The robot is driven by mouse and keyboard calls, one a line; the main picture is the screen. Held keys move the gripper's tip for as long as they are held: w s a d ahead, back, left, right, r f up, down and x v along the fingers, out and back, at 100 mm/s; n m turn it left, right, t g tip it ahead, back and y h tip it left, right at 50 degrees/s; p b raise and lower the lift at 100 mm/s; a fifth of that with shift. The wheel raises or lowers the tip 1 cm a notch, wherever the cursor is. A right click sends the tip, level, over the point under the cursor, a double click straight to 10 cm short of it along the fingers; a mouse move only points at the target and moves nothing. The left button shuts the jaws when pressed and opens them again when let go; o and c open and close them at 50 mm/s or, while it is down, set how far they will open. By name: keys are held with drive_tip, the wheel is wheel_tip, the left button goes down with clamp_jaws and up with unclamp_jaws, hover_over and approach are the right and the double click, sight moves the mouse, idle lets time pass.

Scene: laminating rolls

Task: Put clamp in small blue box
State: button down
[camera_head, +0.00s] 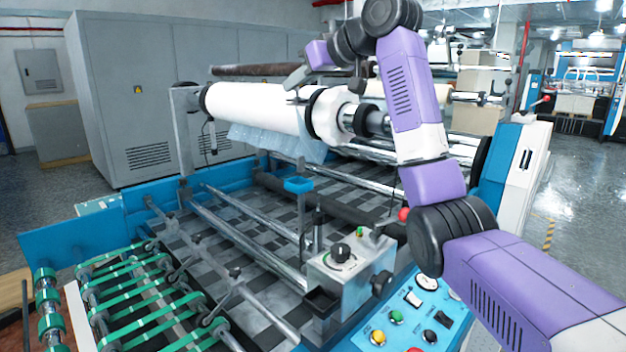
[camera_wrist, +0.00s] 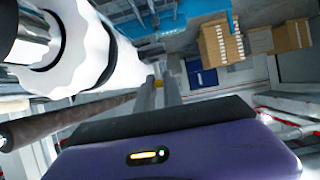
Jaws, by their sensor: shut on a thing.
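My gripper (camera_head: 294,80) is raised over the far side of the large white roll (camera_head: 262,106), fingers pointing left and slightly down. In the wrist view, its two grey fingers (camera_wrist: 158,88) are close together. A small orange-yellow bit, which I take for part of the clamp (camera_wrist: 158,83), shows between their tips; the rest of it is hidden or too small to make out. The small blue box (camera_head: 298,185) is an open-topped tray on a thin post above the machine bed, below and in front of the gripper, well apart from it.
The white roll with its black collars and metal shaft (camera_head: 378,122) lies between my gripper and the box. A grey control box (camera_head: 345,270) with a black knob stands nearer. A brown bar (camera_head: 262,70) runs behind the roll. Grey cabinets (camera_head: 190,90) stand at the back left.

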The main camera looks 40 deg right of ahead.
wheel_tip(320, 180, down, 19)
drive_tip(key=shift+f+p, duration=0.1)
drive_tip(key=shift+p, duration=0.7)
drive_tip(key=shift+a, duration=0.1)
drive_tip(key=shift+f, duration=0.15)
drive_tip(key=c, duration=1.7)
unclamp_jaws()
drive_tip(key=shift+c, duration=0.2)
drive_tip(key=shift+s+r, duration=0.2)
drive_tip(key=shift+r, duration=0.05)
drive_tip(key=b+v, duration=0.1)
drive_tip(key=v, duration=1)
drive_tip(key=shift+s+b, duration=0.25)
drive_tip(key=shift+b, duration=0.15)
drive_tip(key=shift+r, duration=0.1)
